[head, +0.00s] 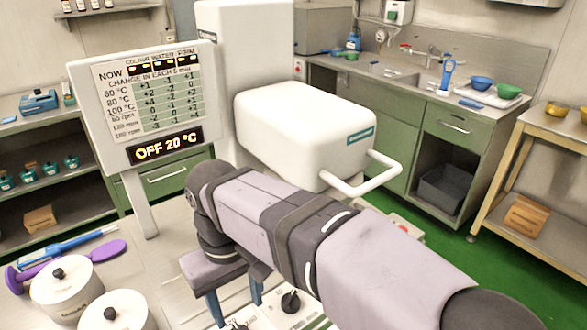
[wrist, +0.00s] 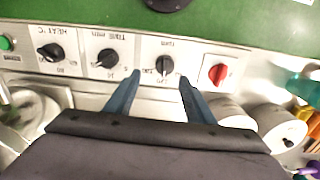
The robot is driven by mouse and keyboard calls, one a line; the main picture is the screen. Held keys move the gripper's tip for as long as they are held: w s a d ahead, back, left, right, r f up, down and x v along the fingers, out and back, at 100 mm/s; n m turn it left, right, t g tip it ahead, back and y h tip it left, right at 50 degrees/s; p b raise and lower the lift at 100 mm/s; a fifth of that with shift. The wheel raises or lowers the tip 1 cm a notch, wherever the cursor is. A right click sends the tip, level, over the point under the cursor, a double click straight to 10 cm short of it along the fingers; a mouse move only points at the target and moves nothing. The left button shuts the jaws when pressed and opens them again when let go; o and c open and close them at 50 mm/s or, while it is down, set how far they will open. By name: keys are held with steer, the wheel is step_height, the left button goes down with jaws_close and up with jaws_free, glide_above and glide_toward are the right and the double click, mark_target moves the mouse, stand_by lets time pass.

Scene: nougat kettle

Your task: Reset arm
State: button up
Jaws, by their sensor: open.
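My arm reaches across the head view from the lower right. My gripper (wrist: 160,84) shows in the wrist view with two blue fingers spread apart and nothing between them. The fingers point at the control panel (wrist: 85,72), near a black knob (wrist: 165,66) with a white pointer. In the head view my gripper (head: 236,312) points down over the panel, its fingers partly hidden by the arm. I cannot tell whether a finger touches the panel. The display board (head: 148,103) reads "OFF 20 °C".
A red knob (wrist: 217,73) and two more black knobs (wrist: 108,58) (wrist: 52,52) sit on the panel. The white kettle housing (head: 303,130) stands behind my arm.

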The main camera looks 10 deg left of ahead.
steer(key=w+d+m+p, duration=0.1)
steer(key=d, duration=0.2)
steer(key=w+d+f, duration=0.1)
steer(key=d, duration=0.2)
steer(key=w+d+m+p, duration=0.1)
steer(key=d, duration=0.2)
steer(key=shift+w+f+m+p, duration=0.25)
steer(key=shift+w+m+p, duration=0.05)
steer(key=shift+w+p, duration=0.05)
steer(key=s+d+f+m+p, duration=0.2)
steer(key=s+d+f+m, duration=0.1)
steer(key=d, duration=0.7)
steer(key=s+d+f+m+p, duration=0.3)
steer(key=d, duration=0.7)
steer(key=shift+d, duration=0.35)
